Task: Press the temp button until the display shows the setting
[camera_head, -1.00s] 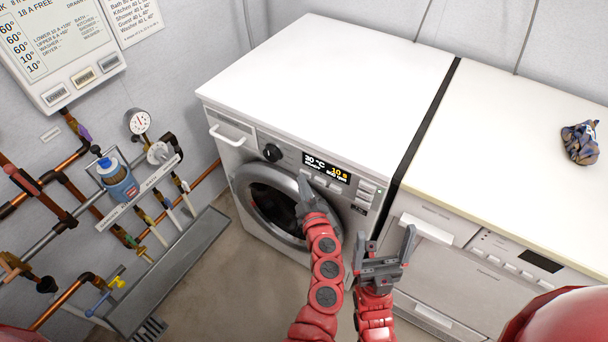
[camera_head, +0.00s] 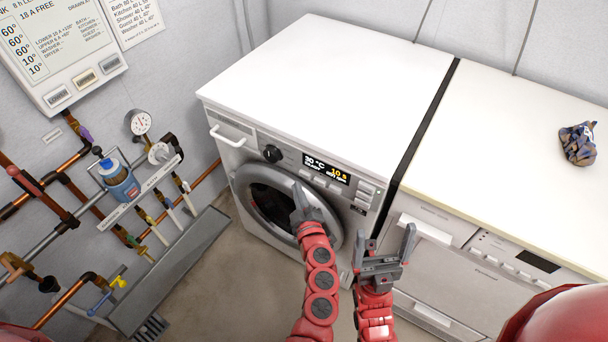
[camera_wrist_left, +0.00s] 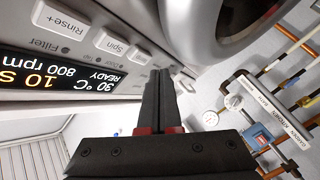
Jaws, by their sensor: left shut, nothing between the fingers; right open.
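The washing machine's display (camera_head: 326,169) is lit. It shows upside down in the left wrist view (camera_wrist_left: 45,80) and appears to read 30 °C, READY, 800 rpm and 10 s. Beside it sit the Rinse+ button (camera_wrist_left: 62,20), the Spin button (camera_wrist_left: 112,45) and another button (camera_wrist_left: 138,55) whose label I cannot read. My left gripper (camera_head: 297,186) is shut and empty, in front of the round door below the panel. In the wrist view its fingertips (camera_wrist_left: 163,73) appear close to the unlabelled button; I see no clear contact. My right gripper (camera_head: 388,238) is open and empty, lower right.
The dark knob (camera_head: 272,153) is left of the display. The door (camera_head: 268,205) lies below the panel. Pipes and a gauge (camera_head: 140,122) line the left wall.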

